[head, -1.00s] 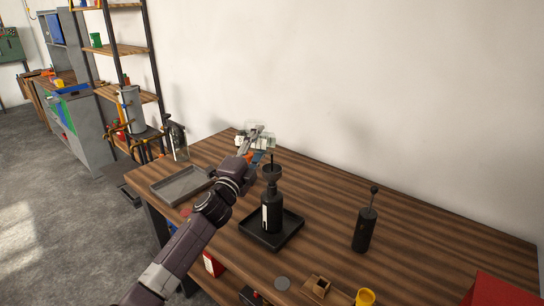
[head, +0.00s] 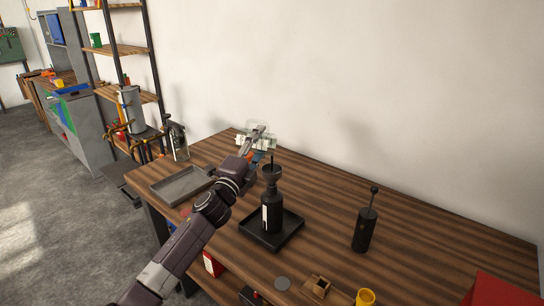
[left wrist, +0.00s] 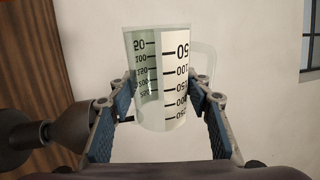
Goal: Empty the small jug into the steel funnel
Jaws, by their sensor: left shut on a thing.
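The small jug (head: 268,143) is clear, with black measuring marks, and is held above the far part of the workbench. It also shows large in the left wrist view (left wrist: 165,95), between the blue finger pads. My left gripper (head: 255,145) is shut on it. The jug looks tipped well over to its side. I cannot tell what is in it. The steel funnel (head: 272,170) stands upright in the neck of a black bottle (head: 271,213), nearer than the jug and apart from it. The funnel shows dark at the left of the left wrist view (left wrist: 71,126). My right gripper is out of view.
The bottle stands in a black tray (head: 289,234) on the wooden bench (head: 420,240). A grey tray (head: 180,186) lies left. A black grinder-like object (head: 364,229) stands right. A yellow cup (head: 365,297) and small wooden box (head: 317,286) are at the near edge.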

